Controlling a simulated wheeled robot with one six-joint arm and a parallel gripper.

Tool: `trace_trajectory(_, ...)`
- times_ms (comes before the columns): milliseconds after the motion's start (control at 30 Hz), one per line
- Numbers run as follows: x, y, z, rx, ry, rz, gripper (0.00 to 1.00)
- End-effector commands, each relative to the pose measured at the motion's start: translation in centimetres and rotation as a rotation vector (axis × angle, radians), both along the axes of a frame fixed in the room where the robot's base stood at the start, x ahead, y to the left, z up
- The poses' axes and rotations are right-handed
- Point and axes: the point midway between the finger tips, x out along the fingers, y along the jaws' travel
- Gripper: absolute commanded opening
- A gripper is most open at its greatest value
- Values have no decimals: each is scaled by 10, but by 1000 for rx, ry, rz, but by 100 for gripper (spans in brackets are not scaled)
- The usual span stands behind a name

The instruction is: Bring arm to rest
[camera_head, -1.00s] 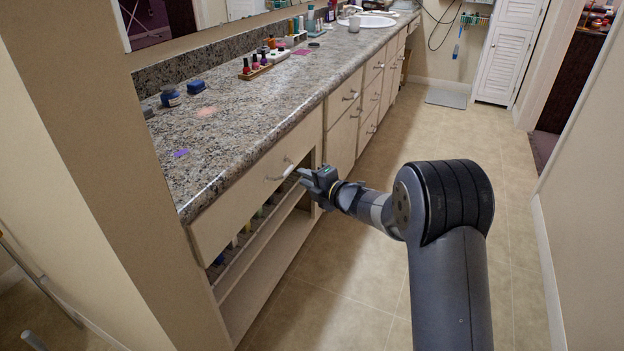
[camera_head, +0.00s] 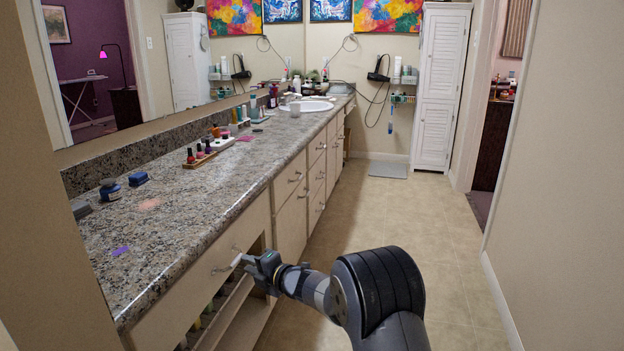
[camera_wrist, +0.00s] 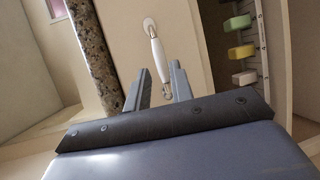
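My gripper (camera_head: 248,261) is at the front of the long vanity, by the white bar handle (camera_head: 234,261) of the nearest drawer front (camera_head: 190,284). The wrist view shows its two fingers (camera_wrist: 160,75) spread apart, with the handle (camera_wrist: 156,48) in line with the gap between them. The fingers do not look closed on it. Whether they touch the handle cannot be told. My arm stays bent and reached out to the left, low in the head view.
The granite counter (camera_head: 165,232) above carries nail polish bottles (camera_head: 200,151), a blue jar (camera_head: 110,190) and a sink (camera_head: 308,104). Colored blocks (camera_wrist: 240,51) lie in the open shelf below. Clear tile floor (camera_head: 420,220) runs between the vanity and the right wall (camera_head: 555,170).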

Motion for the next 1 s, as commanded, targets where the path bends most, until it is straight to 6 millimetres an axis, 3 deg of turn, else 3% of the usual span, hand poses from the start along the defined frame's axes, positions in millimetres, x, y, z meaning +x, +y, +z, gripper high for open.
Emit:
trace_trajectory(200,20,29,-8,0,-1,3,22)
trace_trajectory(500,36,51,-12,-1,-1,1,22)
trace_trajectory(1000,37,51,-11,1,-1,0,22)
